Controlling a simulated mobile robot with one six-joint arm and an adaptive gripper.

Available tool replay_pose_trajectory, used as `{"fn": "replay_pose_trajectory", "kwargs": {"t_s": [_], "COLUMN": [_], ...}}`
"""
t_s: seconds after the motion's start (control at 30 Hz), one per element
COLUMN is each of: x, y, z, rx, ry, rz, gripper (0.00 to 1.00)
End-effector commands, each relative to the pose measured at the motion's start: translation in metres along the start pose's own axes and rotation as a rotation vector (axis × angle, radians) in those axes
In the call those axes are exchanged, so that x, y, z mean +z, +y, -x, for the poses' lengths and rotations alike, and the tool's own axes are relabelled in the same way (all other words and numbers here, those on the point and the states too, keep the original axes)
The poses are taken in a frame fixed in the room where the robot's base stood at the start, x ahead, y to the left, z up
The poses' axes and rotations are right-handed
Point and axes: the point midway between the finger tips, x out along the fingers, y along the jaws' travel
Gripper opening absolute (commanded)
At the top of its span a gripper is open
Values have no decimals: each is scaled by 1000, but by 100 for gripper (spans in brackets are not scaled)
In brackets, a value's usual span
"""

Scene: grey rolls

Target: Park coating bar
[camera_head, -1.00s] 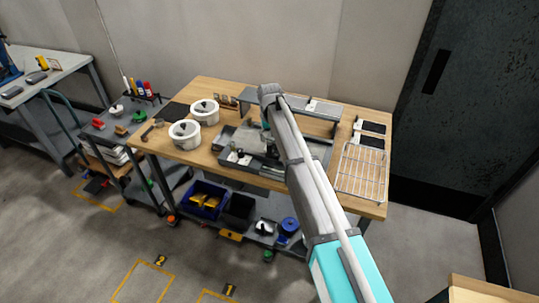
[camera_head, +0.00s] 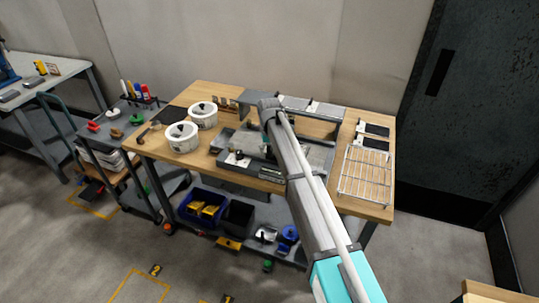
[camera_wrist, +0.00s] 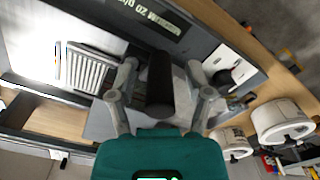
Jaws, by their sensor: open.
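A dark cylindrical piece (camera_wrist: 160,82), probably the coating bar's grip, stands between my fingers in the wrist view. My gripper (camera_wrist: 163,88) is open, with a grey finger on either side of it; I cannot tell whether either touches. Behind the fingers is a grey plate with a dark labelled strip (camera_wrist: 155,18), whose lettering appears upside down. In the head view my arm hides most of the gripper and the bar over the grey coating station (camera_head: 235,168) on the wooden table (camera_head: 190,168).
A wire rack (camera_head: 364,173) lies at the table's right. A raised grey shelf (camera_head: 325,112) stands at the back. A tool cart (camera_head: 125,125) adjoins the table's left side. Bins (camera_head: 202,207) sit below.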

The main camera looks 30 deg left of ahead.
Motion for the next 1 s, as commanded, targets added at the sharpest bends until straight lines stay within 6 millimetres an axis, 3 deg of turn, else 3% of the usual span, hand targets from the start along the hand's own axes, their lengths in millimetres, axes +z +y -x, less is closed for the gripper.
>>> {"fn": "replay_pose_trajectory", "kwargs": {"t_s": [0.47, 0.8, 1.0], "x": [0, 0, 0], "y": [0, 0, 0], "z": [-4, -4, -4], "rx": [0, 0, 0], "ry": [0, 0, 0], "rz": [0, 0, 0], "gripper": [65, 2, 0]}}
